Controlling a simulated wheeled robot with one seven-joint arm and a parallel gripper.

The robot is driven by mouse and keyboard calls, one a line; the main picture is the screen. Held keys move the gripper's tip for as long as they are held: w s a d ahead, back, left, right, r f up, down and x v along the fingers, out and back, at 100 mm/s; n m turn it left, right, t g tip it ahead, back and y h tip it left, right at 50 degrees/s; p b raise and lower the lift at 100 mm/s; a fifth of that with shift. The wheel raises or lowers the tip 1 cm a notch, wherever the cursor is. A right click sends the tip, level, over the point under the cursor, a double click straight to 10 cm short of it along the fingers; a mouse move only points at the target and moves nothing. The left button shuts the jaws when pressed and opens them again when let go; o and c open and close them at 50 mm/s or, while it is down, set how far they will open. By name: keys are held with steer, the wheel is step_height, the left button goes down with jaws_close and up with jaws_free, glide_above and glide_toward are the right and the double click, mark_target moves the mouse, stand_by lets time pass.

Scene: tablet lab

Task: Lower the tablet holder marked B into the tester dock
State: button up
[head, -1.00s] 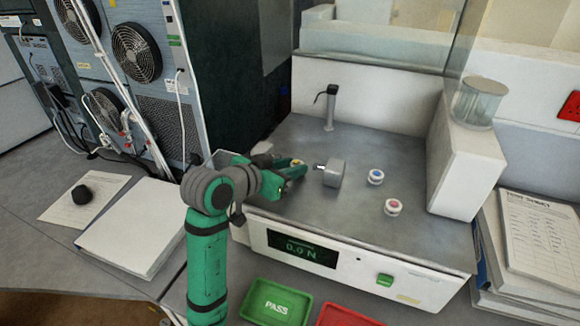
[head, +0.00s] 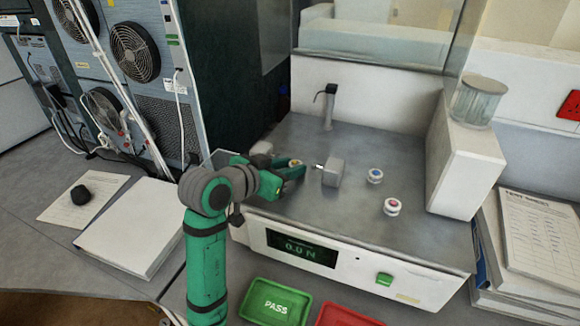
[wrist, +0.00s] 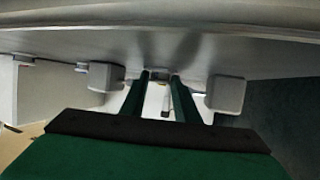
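The tester (head: 415,255) has a grey deck with two facing grey blocks, a near one (head: 333,173) and a far one (head: 262,149), which flank the dock. My gripper (head: 294,168) is between these blocks.
Two white holders, one blue-topped (head: 375,176) and one red-topped (head: 393,206), stand right of the near block. A green PASS tray (head: 277,302) and a red tray (head: 345,316) lie in front.

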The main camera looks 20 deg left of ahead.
steer(key=shift+o, duration=0.4)
steer(key=v, duration=1)
steer(key=shift+s+a+r, duration=0.1)
steer(key=shift+s+r, duration=0.05)
steer(key=shift+s, duration=0.1)
